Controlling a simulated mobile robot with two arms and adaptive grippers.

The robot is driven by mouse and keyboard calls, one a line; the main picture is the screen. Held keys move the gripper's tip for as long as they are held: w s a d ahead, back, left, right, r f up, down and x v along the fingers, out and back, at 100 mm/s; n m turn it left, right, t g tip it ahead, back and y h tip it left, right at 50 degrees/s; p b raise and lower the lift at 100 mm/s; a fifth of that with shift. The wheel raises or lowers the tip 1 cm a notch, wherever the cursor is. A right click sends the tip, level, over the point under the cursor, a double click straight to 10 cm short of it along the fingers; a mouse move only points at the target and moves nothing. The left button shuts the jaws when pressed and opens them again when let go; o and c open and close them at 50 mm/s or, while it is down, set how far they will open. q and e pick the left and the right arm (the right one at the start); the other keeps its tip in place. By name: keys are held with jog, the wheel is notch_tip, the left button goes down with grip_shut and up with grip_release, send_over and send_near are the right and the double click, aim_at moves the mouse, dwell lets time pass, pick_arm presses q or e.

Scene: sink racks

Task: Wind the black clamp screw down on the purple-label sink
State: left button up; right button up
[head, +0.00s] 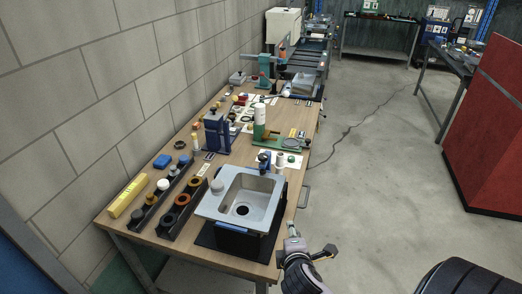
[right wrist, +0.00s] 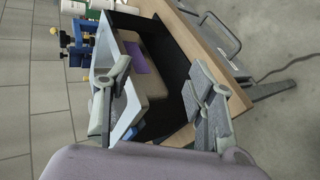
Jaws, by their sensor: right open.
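The steel sink (head: 222,205) stands in a black rack (head: 225,240) at the near end of the wooden bench. In the right wrist view the sink (right wrist: 103,40) appears turned sideways, with a purple label (right wrist: 139,57) on its side and black rack panels (right wrist: 172,50) near it. My right gripper (head: 311,241) is open and empty, off the bench's front right corner, right of the sink. In the right wrist view its spread fingers (right wrist: 163,80) frame the label side, apart from it. My left gripper is not in view.
Black holders with rings (head: 182,200) and a yellow box (head: 128,195) lie left of the sink. A blue press (head: 216,133) and a green stand (head: 275,142) are behind it. A handle (head: 304,196) juts from the bench's right edge.

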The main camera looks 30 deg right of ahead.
jog(key=w+r+n+t, duration=0.2)
jog(key=w+n, duration=0.2)
jog(key=n, duration=0.2)
jog(key=w+d+r+n+t, duration=0.1)
jog(key=w+r+n+t, duration=0.1)
jog(key=w+n, duration=0.2)
jog(key=w+d+r+n+t, duration=0.1)
jog(key=w+r+n+t, duration=0.1)
jog(key=n, duration=0.7)
jog(key=shift+w+d+r+t, duration=0.1)
jog(key=shift+w+r+t, duration=0.15)
jog(key=shift+w, duration=0.25)
jog(key=shift+w+d+r+t, duration=0.1)
jog(key=shift+w+t, duration=0.15)
jog(key=shift+w, duration=0.45)
send_near(264, 159)
jog(key=w, duration=0.3)
jog(key=x, duration=0.3)
jog(key=d+x, duration=0.1)
jog(key=x, duration=0.3)
jog(key=shift+d+f, duration=0.1)
jog(key=shift+f, duration=0.05)
jog(key=shift+b+x, duration=0.3)
jog(key=shift+x, duration=0.5)
jog(key=shift+c, duration=0.6)
jog(key=shift+h, duration=0.3)
jog(key=c, duration=1.1)
